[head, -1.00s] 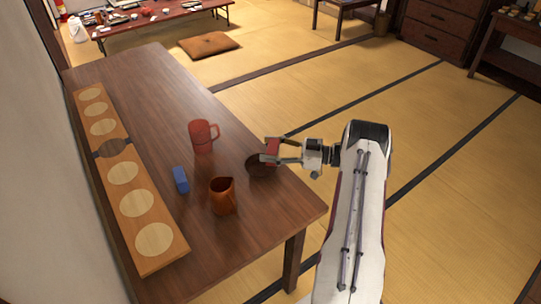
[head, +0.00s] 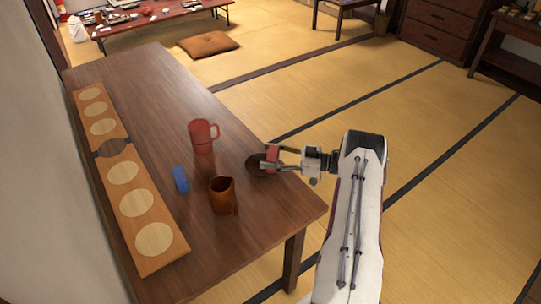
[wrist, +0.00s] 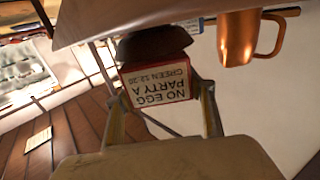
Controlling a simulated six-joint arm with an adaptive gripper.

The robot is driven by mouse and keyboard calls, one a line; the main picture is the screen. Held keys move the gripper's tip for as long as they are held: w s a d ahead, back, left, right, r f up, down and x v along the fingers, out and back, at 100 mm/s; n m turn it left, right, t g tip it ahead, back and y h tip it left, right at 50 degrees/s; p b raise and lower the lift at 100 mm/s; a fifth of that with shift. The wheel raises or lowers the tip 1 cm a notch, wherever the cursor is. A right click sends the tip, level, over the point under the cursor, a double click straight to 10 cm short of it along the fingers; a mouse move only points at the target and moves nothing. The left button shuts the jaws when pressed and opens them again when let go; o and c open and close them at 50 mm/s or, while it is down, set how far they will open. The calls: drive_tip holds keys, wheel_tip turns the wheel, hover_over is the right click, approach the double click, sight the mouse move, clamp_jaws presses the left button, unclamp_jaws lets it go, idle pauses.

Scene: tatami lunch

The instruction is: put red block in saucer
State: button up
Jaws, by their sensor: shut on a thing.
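My gripper (head: 272,160) is shut on the red block (head: 272,152) at the right side of the table. In the wrist view the red block (wrist: 155,84) sits between the two fingers, its white printed label facing the camera. The dark round saucer (head: 254,166) lies on the table, partly covered by the block and fingers. The saucer (wrist: 150,43) also shows right behind the block in the wrist view. The block is low at the saucer's right part; I cannot tell whether they touch.
A copper jug (head: 222,196) stands front left of the saucer, and a red mug (head: 202,136) stands behind left. A blue block (head: 180,179) lies left of them. A long board with pale circles (head: 124,172) runs along the wall side. The table's far part is clear.

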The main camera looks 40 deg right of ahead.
drive_tip(key=shift+f, duration=0.2)
drive_tip(key=o, duration=1.1)
drive_tip(key=shift+r, duration=0.2)
drive_tip(key=shift+r, duration=0.2)
drive_tip(key=v, duration=1.2)
drive_tip(key=shift+r, duration=0.1)
